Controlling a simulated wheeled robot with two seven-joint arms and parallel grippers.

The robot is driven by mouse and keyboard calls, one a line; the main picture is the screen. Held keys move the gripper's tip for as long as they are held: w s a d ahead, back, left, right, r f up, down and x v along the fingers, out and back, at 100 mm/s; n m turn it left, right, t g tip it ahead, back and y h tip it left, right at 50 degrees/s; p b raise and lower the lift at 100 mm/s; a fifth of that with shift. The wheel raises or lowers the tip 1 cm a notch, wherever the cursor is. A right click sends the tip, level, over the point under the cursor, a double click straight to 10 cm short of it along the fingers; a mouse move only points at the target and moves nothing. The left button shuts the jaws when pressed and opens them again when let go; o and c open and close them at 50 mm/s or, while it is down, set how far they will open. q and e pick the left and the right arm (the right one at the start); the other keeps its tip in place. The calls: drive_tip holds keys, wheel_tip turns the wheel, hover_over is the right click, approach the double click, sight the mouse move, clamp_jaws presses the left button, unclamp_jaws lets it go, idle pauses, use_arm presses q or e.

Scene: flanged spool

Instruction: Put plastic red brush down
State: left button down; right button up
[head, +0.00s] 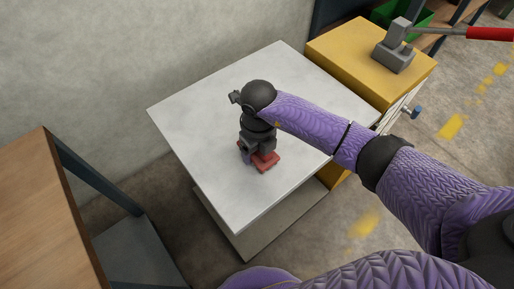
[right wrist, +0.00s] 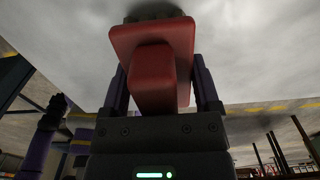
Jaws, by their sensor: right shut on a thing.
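The red brush (head: 265,159) is at my right gripper (head: 258,152), over the white tabletop (head: 200,120) near its middle. In the right wrist view, the red brush (right wrist: 152,65) sits between the two fingers of my right gripper (right wrist: 160,90), which is shut on its block-like handle. Its dark bristles (right wrist: 152,12) face away from the gripper, toward the grey surface. The brush is at or just above the tabletop; whether the bristles touch it I cannot tell. My left gripper does not show clearly in either view.
A yellow cabinet (head: 340,50) stands beside the table at the back right, with a grey metal tool with a red handle (head: 490,34) on top. A wooden-topped bench (head: 40,215) is at the left. The tabletop around the brush is clear.

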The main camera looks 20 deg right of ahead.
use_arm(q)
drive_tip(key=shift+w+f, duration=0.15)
use_arm(e)
drive_tip(key=shift+f, duration=0.2)
drive_tip(key=shift+f, duration=0.15)
drive_tip(key=o, duration=0.9)
drive_tip(key=shift+o, duration=0.7)
wheel_tip(320, 180, up, 13)
drive_tip(key=p, duration=0.6)
drive_tip(key=shift+f+p, duration=0.2)
drive_tip(key=shift+p, duration=0.15)
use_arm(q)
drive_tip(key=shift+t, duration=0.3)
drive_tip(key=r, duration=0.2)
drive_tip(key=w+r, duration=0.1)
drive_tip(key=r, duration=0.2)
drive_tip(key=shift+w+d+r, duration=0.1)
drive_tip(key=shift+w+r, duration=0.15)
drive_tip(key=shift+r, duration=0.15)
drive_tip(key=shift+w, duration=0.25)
use_arm(e)
drive_tip(key=shift+f, duration=0.1)
